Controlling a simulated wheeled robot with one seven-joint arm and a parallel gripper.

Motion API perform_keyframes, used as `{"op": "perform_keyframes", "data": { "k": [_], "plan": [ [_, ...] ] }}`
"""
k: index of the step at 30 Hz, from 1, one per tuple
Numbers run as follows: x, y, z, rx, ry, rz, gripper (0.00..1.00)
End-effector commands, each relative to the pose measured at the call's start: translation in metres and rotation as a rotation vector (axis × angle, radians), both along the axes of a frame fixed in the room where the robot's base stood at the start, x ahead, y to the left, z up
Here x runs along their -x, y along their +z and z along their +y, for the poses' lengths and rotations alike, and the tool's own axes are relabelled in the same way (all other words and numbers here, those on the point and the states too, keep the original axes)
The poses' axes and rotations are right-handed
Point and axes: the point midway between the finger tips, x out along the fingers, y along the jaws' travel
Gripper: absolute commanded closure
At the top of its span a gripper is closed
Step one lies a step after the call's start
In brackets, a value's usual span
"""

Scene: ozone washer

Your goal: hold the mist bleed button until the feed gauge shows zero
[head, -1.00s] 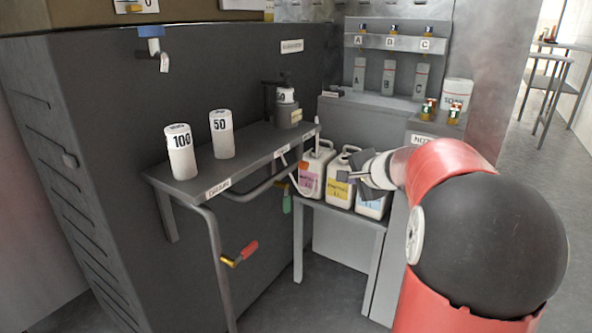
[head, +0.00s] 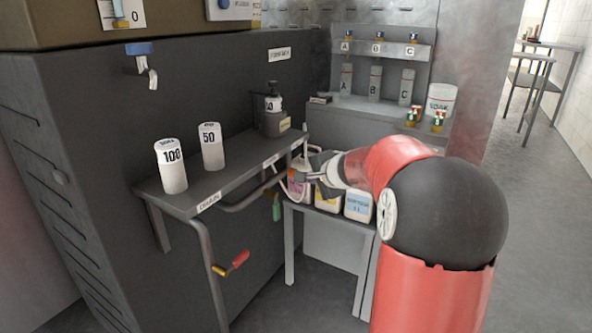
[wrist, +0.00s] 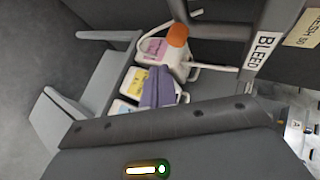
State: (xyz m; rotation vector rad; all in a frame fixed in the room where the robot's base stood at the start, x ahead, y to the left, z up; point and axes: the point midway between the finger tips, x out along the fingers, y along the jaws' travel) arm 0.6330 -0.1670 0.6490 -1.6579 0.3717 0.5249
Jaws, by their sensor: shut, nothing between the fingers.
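A "BLEED" label (wrist: 265,50) shows at upper right in the wrist view, on a dark bar. I cannot make out the bleed button itself in either view. My gripper (wrist: 158,72) is shut and empty, its fingers over the jugs in the wrist view. In the head view my gripper (head: 316,170) is by the right end of the grey shelf, above the jugs, partly hidden by my arm. A white panel with a "0" (head: 135,12) is cut off at the top left of the head view; I cannot tell whether it is the feed gauge.
Jugs (head: 358,205) stand on a low stand below my gripper. The grey shelf (head: 235,180) holds white canisters "100" (head: 170,168) and "50" (head: 211,148). A red-handled valve (head: 238,260) is below it. A rack of labelled bottles (head: 376,85) stands behind. Floor at right is open.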

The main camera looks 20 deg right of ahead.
Motion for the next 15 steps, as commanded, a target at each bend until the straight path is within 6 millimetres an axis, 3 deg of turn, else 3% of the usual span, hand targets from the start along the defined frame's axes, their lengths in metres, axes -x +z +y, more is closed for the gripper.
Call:
{"op": "perform_keyframes", "data": {
  "k": [6, 15],
  "plan": [
    [-0.012, -0.0001, 0.0092, 0.0, 0.0, 0.0, 1.0],
    [-0.0137, -0.0008, 0.0105, 0.001, -0.001, 0.0, 1.0]
  ]
}}
